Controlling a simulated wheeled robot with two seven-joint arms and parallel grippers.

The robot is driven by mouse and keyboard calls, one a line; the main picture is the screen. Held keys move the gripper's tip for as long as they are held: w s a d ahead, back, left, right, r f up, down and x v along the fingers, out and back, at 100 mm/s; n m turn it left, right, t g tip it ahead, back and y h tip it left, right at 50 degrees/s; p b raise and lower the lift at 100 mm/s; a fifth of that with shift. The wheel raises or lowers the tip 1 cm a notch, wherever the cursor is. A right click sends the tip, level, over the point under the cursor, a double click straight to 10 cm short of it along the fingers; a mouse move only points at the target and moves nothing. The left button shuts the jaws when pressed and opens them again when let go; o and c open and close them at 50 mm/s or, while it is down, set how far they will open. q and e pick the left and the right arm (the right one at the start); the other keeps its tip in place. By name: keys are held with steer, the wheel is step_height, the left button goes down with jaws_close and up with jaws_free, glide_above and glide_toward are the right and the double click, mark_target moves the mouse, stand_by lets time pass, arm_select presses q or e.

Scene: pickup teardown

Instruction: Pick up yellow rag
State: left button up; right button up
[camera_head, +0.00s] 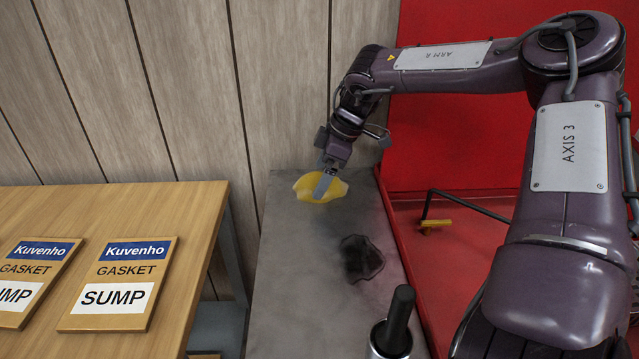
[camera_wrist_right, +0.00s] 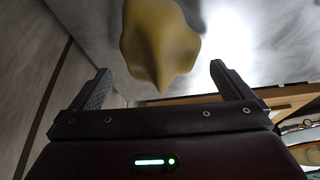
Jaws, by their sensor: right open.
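The yellow rag (camera_head: 303,187) lies crumpled at the far end of the grey metal bench top (camera_head: 300,270). My right gripper (camera_head: 323,186) reaches down over the rag and hides part of it. In the right wrist view the rag (camera_wrist_right: 158,42) is ahead of the gripper (camera_wrist_right: 160,85), in line with the gap between its two fingers. The fingers are wide apart with nothing held between them. I cannot tell whether a fingertip touches the rag. My left gripper does not show.
A dark rag (camera_head: 361,258) lies nearer on the bench, and a black-handled item in a metal cup (camera_head: 392,335) stands at its near end. A wooden table (camera_head: 190,225) with gasket boxes (camera_head: 120,285) is at left. Wood panelling stands behind; a red surface (camera_head: 450,140) is at right.

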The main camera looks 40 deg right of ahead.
steer(key=shift+x, duration=0.95)
steer(key=shift+c, duration=0.3)
steer(key=c, duration=1)
steer(key=shift+o, duration=0.2)
steer(key=shift+r, duration=0.1)
